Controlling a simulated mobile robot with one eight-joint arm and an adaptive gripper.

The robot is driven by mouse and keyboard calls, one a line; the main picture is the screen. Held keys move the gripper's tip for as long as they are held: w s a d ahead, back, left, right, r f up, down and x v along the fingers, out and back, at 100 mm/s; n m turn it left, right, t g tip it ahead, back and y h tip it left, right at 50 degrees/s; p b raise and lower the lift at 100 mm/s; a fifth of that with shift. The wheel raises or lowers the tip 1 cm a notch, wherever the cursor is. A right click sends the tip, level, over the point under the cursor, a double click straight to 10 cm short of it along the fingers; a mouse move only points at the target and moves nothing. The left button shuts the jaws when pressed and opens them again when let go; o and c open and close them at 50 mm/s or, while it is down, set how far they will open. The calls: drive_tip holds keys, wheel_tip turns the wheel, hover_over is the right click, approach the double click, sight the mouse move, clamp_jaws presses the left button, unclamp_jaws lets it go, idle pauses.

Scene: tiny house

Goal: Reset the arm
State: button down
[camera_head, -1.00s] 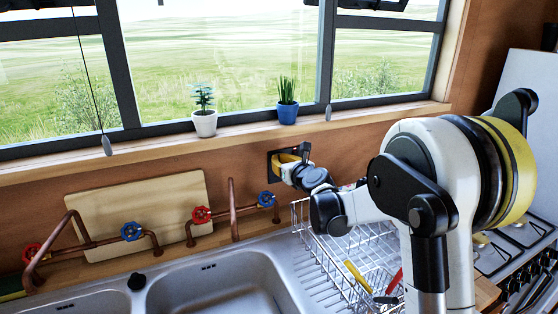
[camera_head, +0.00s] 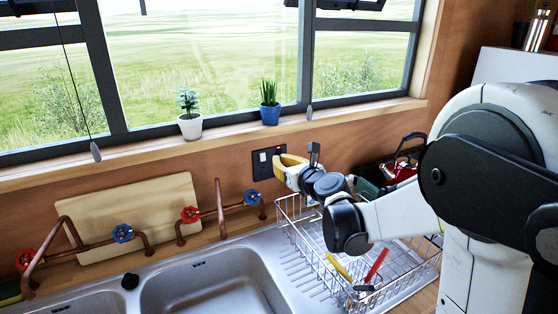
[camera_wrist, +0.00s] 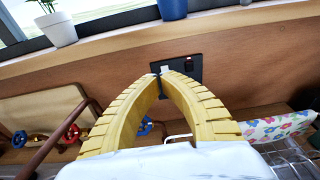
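My gripper (camera_head: 282,162) is in front of the wooden wall, beside a dark socket plate (camera_head: 264,161) and above the dish rack. In the wrist view its two yellow fingers (camera_wrist: 163,72) curve together and their tips meet, with nothing held between them. The socket plate also shows just beyond the tips in the wrist view (camera_wrist: 187,68). I cannot tell whether the tips touch it. My white and black arm reaches in from the right of the head view, with its links folded close to the camera.
A wire dish rack (camera_head: 297,232) with yellow and red utensils stands below my gripper, right of the steel sink (camera_head: 215,287). Copper pipes with red and blue valves (camera_head: 122,233) are left. Potted plants (camera_head: 190,124) line the sill.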

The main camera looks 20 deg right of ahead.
drive_tip(key=s+a+n+g+y, duration=0.1)
drive_tip(key=s+a+n+g, duration=0.4)
drive_tip(key=s+n, duration=1.1)
drive_tip(key=s+d+f+n+g+h, duration=0.1)
drive_tip(key=s+f+n+g+h, duration=0.1)
drive_tip(key=s+n, duration=0.7)
drive_tip(key=s+d+f+n+g+h, duration=0.2)
drive_tip(key=s+f+n, duration=0.3)
drive_tip(key=s+n, duration=0.3)
drive_tip(key=s, duration=0.2)
drive_tip(key=shift+s+f+n, duration=0.25)
drive_tip(key=shift+s+n, duration=0.1)
drive_tip(key=shift+n, duration=0.05)
